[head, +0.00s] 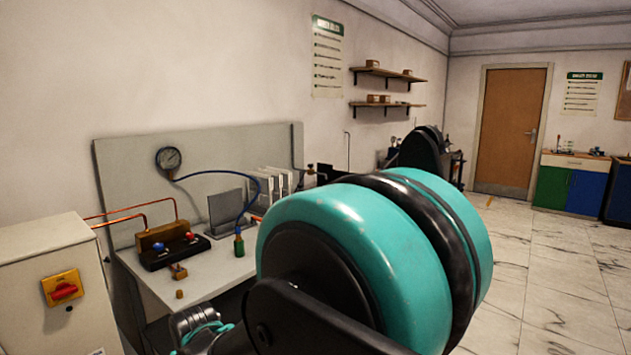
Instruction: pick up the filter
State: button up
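No part is clearly recognisable as the filter. A small brass cylinder (179,294) stands on the bench near its front edge and may be it. A brass fitting (178,272) lies just behind it, in front of a black-based manifold (170,246) with a red and a blue knob. A green-bodied connector (239,243) hangs or stands at the end of a blue hose (258,196). My arm's large teal joint covers the right part of the bench. No gripper fingers show.
The bench (222,269) has a grey back panel with a round gauge (169,159). A grey plate (226,213) and white panels (276,183) stand at the back. A cabinet with a red switch (64,290) flanks the left. The floor at right is clear.

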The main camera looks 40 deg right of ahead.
aim_at(264, 199)
jog(key=l+z, duration=0.2)
jog(key=l, duration=0.25)
jog(key=i+l+z, duration=0.15)
jog(key=l, duration=0.3)
jog(key=l+z, duration=0.2)
jog(key=l, duration=0.25)
jog(key=i+l+z, duration=0.2)
jog(key=l, duration=0.2)
